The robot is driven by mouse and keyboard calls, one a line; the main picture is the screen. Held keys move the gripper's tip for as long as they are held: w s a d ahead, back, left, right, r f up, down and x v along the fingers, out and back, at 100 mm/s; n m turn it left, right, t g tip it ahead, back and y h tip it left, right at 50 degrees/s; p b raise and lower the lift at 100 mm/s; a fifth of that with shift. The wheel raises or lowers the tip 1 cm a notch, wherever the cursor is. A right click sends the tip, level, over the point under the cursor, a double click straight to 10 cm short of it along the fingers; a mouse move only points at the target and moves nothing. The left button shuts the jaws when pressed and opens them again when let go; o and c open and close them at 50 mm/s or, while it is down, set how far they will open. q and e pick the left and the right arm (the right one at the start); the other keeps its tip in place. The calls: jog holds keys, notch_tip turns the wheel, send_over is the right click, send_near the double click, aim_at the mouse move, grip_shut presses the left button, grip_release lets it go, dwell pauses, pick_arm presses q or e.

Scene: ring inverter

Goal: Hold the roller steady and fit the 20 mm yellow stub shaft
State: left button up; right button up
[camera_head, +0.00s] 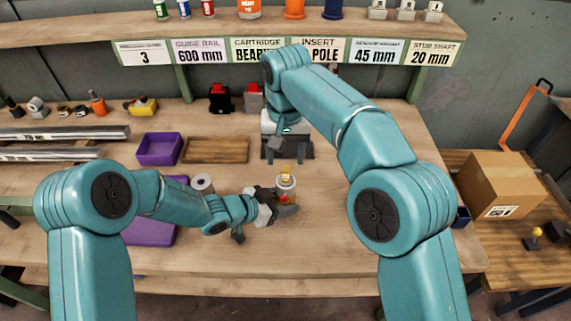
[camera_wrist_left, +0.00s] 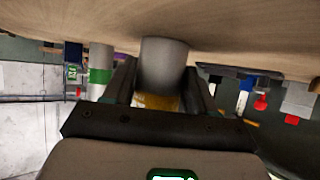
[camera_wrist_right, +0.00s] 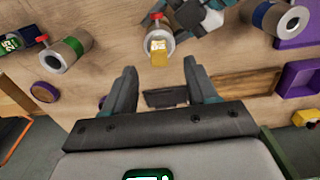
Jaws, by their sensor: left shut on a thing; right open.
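The roller (camera_head: 288,186), a short light cylinder with a red knob, stands on the table at centre. My left gripper (camera_head: 278,204) is shut around it; the left wrist view shows the grey cylinder (camera_wrist_left: 164,62) between the fingers. A yellow piece (camera_head: 286,172), apparently the stub shaft, shows at the roller's top end and in the right wrist view (camera_wrist_right: 158,56). I cannot tell how deep it sits. My right gripper (camera_head: 281,146) is behind the roller, partly hidden by its arm. In the right wrist view its fingers (camera_wrist_right: 160,88) are open, apart from the roller.
A black stand (camera_head: 302,150) is under my right gripper. A wooden tray (camera_head: 216,140) and purple tray (camera_head: 142,148) lie left. A shelf (camera_head: 90,36) crosses the back.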

jog(key=shift+r, duration=1.15)
pick_arm(q)
jog(key=o, duration=0.9)
